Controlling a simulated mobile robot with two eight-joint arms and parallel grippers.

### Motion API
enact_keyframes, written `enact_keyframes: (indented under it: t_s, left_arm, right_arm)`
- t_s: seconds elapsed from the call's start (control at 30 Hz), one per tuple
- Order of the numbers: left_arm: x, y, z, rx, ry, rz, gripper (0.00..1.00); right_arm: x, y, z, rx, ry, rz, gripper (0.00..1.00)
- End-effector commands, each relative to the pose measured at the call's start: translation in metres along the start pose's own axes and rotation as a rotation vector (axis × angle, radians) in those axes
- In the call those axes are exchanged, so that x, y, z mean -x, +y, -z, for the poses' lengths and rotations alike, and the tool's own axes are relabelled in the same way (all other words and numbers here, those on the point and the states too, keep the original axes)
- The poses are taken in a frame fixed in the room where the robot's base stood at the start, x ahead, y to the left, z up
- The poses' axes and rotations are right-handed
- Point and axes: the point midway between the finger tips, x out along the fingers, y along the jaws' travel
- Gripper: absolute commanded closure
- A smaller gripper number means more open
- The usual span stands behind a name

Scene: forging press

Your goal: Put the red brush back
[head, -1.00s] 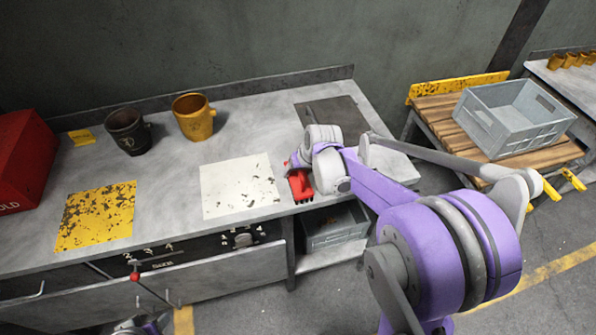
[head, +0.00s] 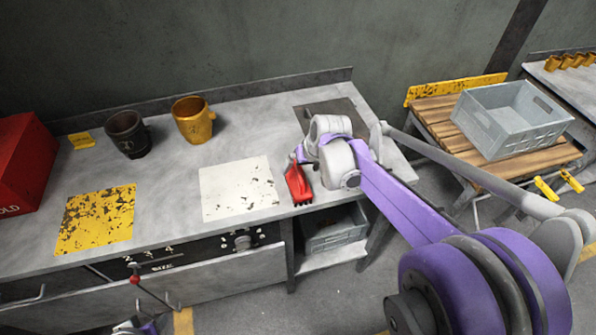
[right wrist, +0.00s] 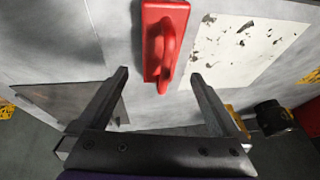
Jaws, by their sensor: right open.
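The red brush (head: 297,184) lies on the grey workbench near its front edge, just right of the white patch (head: 240,189). In the right wrist view the brush (right wrist: 163,40) shows its red block and raised handle, ahead of the fingertips. My right gripper (right wrist: 160,76) is open, with a finger either side of the brush's near end and a visible gap to each. In the head view my right wrist hides its fingers. Only a bit of my left arm shows at the bottom edge; its fingers are out of sight.
A black mug (head: 128,135) and a yellow mug (head: 192,121) stand at the bench's back. A red box (head: 22,160) is at left. A yellow patch (head: 95,220) and a dark patch (head: 345,112) mark the top.

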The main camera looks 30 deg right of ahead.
Motion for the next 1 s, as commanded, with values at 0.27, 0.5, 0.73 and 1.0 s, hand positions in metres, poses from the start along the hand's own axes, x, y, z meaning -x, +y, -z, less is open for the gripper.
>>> enact_keyframes:
  t_s: [0.27, 0.5, 0.73, 1.0]
  left_arm:
    - [0.005, 0.0, 0.006, 0.0, 0.005, 0.0, 0.5]
    - [0.006, 0.0, 0.006, 0.0, 0.006, 0.0, 0.5]
    - [0.006, 0.0, 0.006, 0.0, 0.006, 0.0, 0.5]
    - [0.006, 0.0, 0.006, 0.0, 0.006, 0.0, 0.5]
  right_arm:
    - [0.052, 0.0, 0.0, -0.001, 0.0, 0.0, 0.0]
    - [0.067, -0.012, -0.018, 0.024, 0.001, -0.004, 0.0]
    - [0.076, -0.05, -0.112, 0.15, 0.024, -0.025, 0.0]
    - [0.068, -0.061, -0.195, 0.265, 0.066, -0.038, 0.0]
